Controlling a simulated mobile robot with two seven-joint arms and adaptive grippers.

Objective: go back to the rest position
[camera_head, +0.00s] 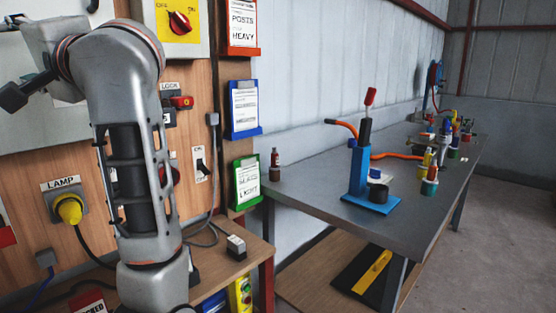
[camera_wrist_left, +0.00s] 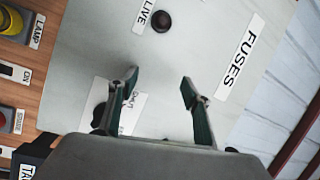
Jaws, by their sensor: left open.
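My left arm rises from the bottom left of the head view and bends left at the top. Its left gripper is partly cut off by the left edge, with a dark finger showing. In the left wrist view the left gripper (camera_wrist_left: 158,86) has its two fingers spread wide with nothing between them. It faces a pale grey box front (camera_wrist_left: 210,45) with labels "FUSES" (camera_wrist_left: 241,57) and "LIVE" (camera_wrist_left: 143,17). Whether the fingers touch that box cannot be told. My right gripper is in neither view.
A wooden panel holds a red rotary switch (camera_head: 179,22), a yellow lamp plug (camera_head: 69,209), and sockets near my arm. Red, blue and green clipboards (camera_head: 245,183) hang beside it. A grey workbench (camera_head: 310,200) with a blue press (camera_head: 361,180) stands right. Open floor lies far right.

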